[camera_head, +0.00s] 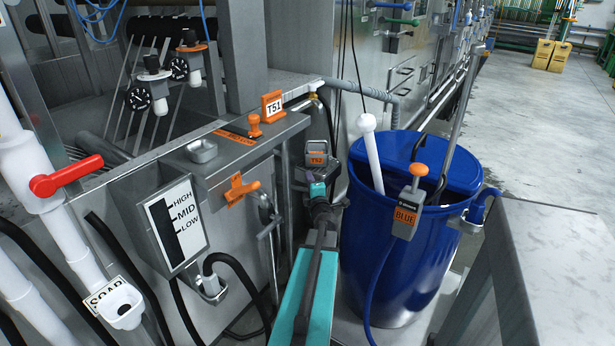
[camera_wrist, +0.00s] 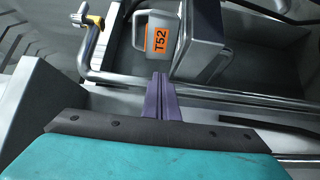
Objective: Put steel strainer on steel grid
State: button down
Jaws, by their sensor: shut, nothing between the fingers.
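My gripper (camera_head: 318,190) is at the end of my teal arm, beside the steel machine and left of the blue barrel. In the wrist view my gripper (camera_wrist: 162,97) shows its two purple fingers together, with nothing between them. I cannot make out a steel strainer or a steel grid for certain in either view. A small steel cup (camera_head: 202,151) sits on the machine's ledge; I cannot tell whether it is the strainer.
A steel rail (camera_wrist: 240,97) runs across the wrist view. A level box (camera_head: 177,222), hoses and an orange-handled tap crowd the left. Open floor (camera_head: 555,130) lies at the back right.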

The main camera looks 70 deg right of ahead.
jog(key=shift+v, duration=2.4)
jog(key=shift+f, duration=0.1)
